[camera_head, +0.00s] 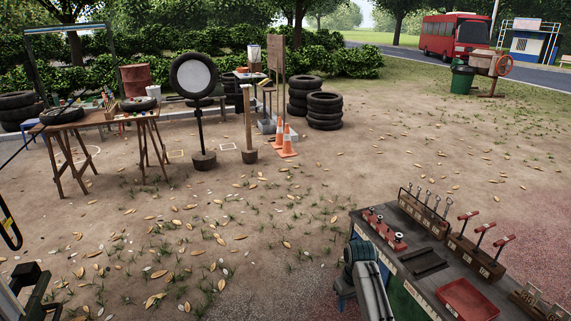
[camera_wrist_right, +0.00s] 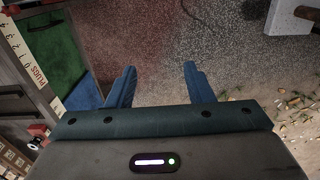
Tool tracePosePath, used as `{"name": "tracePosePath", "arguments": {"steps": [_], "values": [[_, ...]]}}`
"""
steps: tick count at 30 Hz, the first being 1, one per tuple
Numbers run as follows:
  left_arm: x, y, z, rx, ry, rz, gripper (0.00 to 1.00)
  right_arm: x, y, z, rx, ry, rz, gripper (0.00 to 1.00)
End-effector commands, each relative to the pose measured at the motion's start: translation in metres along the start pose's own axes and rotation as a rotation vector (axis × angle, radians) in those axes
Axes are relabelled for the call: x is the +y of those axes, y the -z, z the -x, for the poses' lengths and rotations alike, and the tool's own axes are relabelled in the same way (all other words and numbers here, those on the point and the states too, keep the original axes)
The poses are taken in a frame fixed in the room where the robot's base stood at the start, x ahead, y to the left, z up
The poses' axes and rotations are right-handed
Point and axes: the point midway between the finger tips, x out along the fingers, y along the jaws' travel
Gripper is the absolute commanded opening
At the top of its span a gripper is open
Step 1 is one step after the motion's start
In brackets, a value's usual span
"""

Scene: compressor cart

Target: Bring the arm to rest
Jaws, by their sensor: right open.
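My right gripper (camera_head: 344,289) hangs beside the near left side of the compressor cart (camera_head: 440,278) in the head view, low and partly hidden by my own wrist. In the right wrist view my right gripper (camera_wrist_right: 160,68) shows two blue fingers spread apart. Only speckled ground lies between them, and they hold nothing. My left gripper cannot be made out.
On the cart are a red tray (camera_head: 467,299), a dark tray (camera_head: 423,262) and racks of red-handled tools (camera_head: 476,256). A white-topped object (camera_wrist_right: 290,18) is at upper right in the wrist view. Leaf-strewn ground left of the cart is open. A wooden table (camera_head: 70,119), tires (camera_head: 324,111) and cones (camera_head: 287,143) stand farther back.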

Motion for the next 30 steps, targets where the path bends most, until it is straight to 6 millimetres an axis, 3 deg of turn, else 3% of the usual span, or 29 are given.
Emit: {"name": "tracePosePath", "arguments": {"steps": [5, 11, 15, 20, 25, 30], "values": [[-0.004, -0.015, -0.002, -0.02, 0.005, -0.003, 0.31, 0.0, -0.009, -0.026, -0.001, -0.002, -0.011, 0.47], [-0.004, -0.002, -0.006, -0.005, 0.004, -0.002, 0.31, 0.0, -0.025, -0.069, 0.002, -0.006, -0.03, 0.47], [0.0, 0.016, -0.009, 0.021, 0.001, 0.001, 0.31, -0.001, -0.043, -0.108, 0.005, -0.01, -0.049, 0.47], [0.0, 0.014, -0.013, 0.019, 0.001, 0.001, 0.31, -0.004, -0.075, -0.167, 0.008, -0.014, -0.076, 0.47], [-0.001, -0.004, -0.019, -0.003, 0.002, -0.001, 0.31, -0.012, -0.138, -0.255, 0.014, -0.024, -0.12, 0.47], [0.0, -0.009, -0.027, -0.009, 0.002, -0.001, 0.31, -0.026, -0.231, -0.348, 0.026, -0.039, -0.172, 0.47]]}}
